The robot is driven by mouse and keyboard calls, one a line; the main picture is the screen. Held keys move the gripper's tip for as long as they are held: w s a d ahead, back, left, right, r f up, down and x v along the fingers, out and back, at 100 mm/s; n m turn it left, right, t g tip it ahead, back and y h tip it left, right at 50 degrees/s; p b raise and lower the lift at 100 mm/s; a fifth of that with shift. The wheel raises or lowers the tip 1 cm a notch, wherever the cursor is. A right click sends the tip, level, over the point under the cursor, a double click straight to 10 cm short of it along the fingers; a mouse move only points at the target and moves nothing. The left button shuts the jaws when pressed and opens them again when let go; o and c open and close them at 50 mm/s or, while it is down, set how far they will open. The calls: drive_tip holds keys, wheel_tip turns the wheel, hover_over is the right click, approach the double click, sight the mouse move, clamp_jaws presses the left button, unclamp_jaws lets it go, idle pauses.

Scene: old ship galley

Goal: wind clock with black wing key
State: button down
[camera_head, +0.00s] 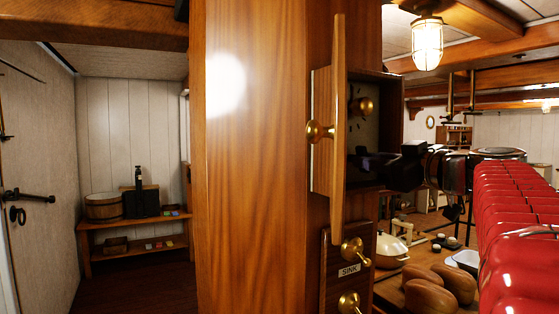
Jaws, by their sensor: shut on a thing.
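The clock appears to be the wooden case (393,112) on the side of the wooden post, seen at a steep angle. Its door (338,120) stands open, almost edge-on, with a brass knob (317,131). Inside is a dark face with marks around a brass knob (362,105). My black gripper (376,170) reaches in from the right, at the lower part of the case. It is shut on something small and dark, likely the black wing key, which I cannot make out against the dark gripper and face. Whether it sits in the clock is hidden.
Below the case is a plate marked SINK (349,270) with brass knobs (354,252). The wide post (255,190) fills the middle. A counter at right holds brown loaves (424,292) and a lidded cream pot (392,250). A caged lamp (427,42) hangs above.

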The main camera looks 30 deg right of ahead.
drive_tip(key=shift+f+m, duration=0.3)
drive_tip(key=shift+m, duration=0.4)
drive_tip(key=shift+m, duration=1.2)
drive_tip(key=m, duration=0.4)
drive_tip(key=shift+m, duration=0.4)
drive_tip(key=m, duration=0.3)
drive_tip(key=shift+r, duration=0.1)
drive_tip(key=m, duration=0.4)
drive_tip(key=shift+d, duration=0.1)
